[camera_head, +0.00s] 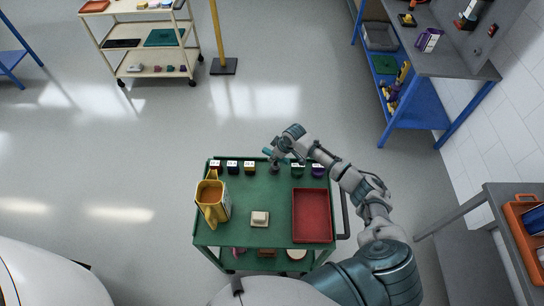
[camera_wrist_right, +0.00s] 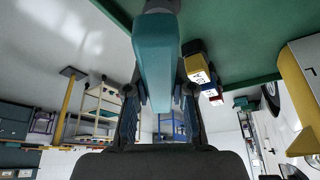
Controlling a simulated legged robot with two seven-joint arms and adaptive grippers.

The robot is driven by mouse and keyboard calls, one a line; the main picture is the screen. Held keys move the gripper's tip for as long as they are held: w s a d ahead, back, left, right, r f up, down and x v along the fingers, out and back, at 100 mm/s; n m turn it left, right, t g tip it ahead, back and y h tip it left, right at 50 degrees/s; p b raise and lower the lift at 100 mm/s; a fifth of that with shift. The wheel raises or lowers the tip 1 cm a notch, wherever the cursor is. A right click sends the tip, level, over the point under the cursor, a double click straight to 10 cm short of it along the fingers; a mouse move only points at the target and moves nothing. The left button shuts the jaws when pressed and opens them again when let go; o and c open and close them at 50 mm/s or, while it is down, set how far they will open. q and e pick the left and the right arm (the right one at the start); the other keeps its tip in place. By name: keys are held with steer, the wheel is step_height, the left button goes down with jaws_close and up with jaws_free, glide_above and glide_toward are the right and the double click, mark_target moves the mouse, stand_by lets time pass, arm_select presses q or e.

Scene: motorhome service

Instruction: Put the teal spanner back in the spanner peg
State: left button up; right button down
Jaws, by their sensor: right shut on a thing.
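A teal spanner (camera_wrist_right: 154,60) fills the middle of the right wrist view, between the two dark fingers of my right gripper (camera_wrist_right: 158,100). The gripper is shut on it. In the head view my right gripper (camera_head: 275,161) is at the far edge of the green cart (camera_head: 275,210), between the yellow and green blocks. A small teal end of the spanner (camera_head: 267,151) shows just left of it. I cannot make out the spanner peg; the gripper and spanner may hide it. My left gripper is not in view.
A yellow jug (camera_head: 212,199), a cream block (camera_head: 260,218) and a red tray (camera_head: 312,215) stand nearer.

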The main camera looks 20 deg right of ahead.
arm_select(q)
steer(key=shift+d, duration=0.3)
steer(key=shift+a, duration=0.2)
arm_select(e)
steer(key=shift+a+r, duration=0.1)
steer(key=shift+a, duration=0.15)
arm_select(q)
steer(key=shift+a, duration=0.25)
arm_select(e)
steer(key=shift+a, duration=0.2)
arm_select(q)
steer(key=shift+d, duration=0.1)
arm_select(e)
steer(key=shift+d, duration=0.2)
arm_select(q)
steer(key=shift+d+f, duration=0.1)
arm_select(e)
steer(key=shift+d+f, duration=0.1)
steer(key=shift+f, duration=0.15)
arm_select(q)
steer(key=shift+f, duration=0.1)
arm_select(e)
steer(key=shift+f, duration=0.1)
